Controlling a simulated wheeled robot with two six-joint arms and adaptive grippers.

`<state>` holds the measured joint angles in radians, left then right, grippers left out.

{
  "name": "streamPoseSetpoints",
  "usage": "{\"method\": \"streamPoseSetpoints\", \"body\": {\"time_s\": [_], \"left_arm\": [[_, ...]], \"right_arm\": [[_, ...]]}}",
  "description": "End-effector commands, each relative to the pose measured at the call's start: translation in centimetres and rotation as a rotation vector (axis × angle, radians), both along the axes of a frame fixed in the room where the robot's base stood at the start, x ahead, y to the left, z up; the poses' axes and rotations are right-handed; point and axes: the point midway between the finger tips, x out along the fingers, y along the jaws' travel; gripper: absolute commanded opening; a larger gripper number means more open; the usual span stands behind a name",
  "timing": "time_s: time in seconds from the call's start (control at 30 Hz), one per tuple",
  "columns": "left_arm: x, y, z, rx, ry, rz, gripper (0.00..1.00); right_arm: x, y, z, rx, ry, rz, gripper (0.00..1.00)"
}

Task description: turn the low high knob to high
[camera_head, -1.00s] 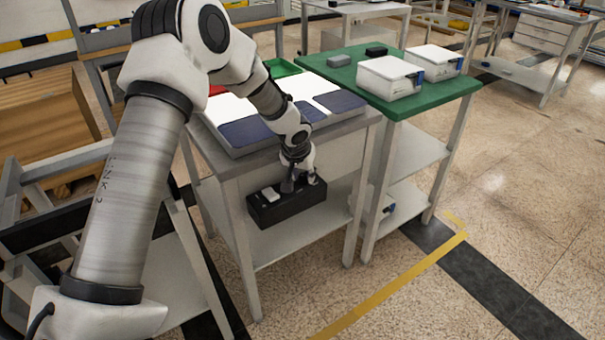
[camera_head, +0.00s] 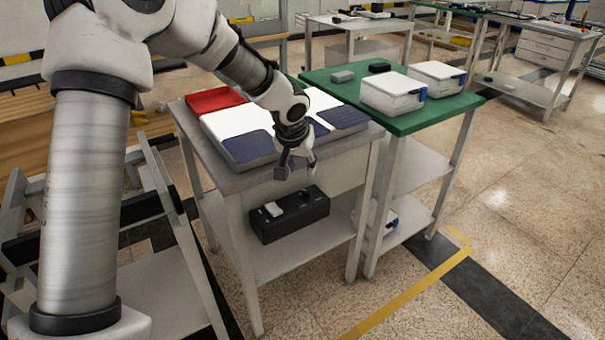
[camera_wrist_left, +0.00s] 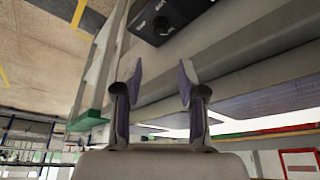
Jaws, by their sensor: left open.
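A black control box (camera_head: 290,219) sits on the lower shelf of the near table. Its top carries a white block (camera_head: 273,209) and a small dark knob (camera_head: 305,195). In the left wrist view the box (camera_wrist_left: 178,10) is at the top edge, partly cut off, with the round dark knob (camera_wrist_left: 161,27) and small white lettering too small to read surely. The knob's setting cannot be told. My left gripper (camera_head: 298,171) is open and empty, above the box and apart from it. Its two fingers (camera_wrist_left: 160,72) are spread in the wrist view. My right gripper is not in view.
The near table's top edge (camera_head: 345,143) is close beside my left gripper, with blue, white and red trays on top. A green-topped table (camera_head: 420,117) with white boxes stands behind to the right. The floor at right is clear.

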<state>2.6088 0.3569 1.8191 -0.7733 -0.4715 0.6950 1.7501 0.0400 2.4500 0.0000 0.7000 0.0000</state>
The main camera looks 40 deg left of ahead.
Motion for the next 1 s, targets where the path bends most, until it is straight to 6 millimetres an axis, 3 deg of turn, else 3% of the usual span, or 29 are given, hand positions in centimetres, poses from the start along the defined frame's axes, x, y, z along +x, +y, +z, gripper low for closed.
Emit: {"method": "streamPoseSetpoints", "body": {"time_s": [0.17,0.2,0.23,0.37,0.47,0.57,0.7,0.83,1.0], "left_arm": [[0.0,0.0,0.0,0.0,0.0,0.0,0.4],[0.0,0.0,0.0,0.0,0.0,0.0,0.44],[0.0,0.0,0.0,0.0,0.001,0.002,0.54],[0.6,0.0,-0.8,-0.015,0.037,0.117,0.55],[1.9,0.2,-1.9,-0.037,0.088,0.388,0.55],[3.7,0.6,-1.8,-0.033,0.099,0.763,0.55],[5.2,-0.4,-2.6,-0.015,0.063,1.239,0.55],[5.7,-1.5,-3.3,-0.001,0.019,1.491,0.55],[5.7,-1.6,-4.5,0.005,0.001,1.577,0.55]], "right_arm": [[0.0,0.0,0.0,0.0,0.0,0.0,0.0],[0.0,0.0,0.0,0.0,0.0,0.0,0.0],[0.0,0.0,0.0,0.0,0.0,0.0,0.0],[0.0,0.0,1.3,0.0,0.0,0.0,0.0],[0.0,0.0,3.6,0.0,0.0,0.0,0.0],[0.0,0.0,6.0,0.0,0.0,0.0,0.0],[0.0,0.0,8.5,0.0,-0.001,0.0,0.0],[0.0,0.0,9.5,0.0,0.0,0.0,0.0],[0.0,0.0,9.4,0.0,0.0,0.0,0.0]]}}
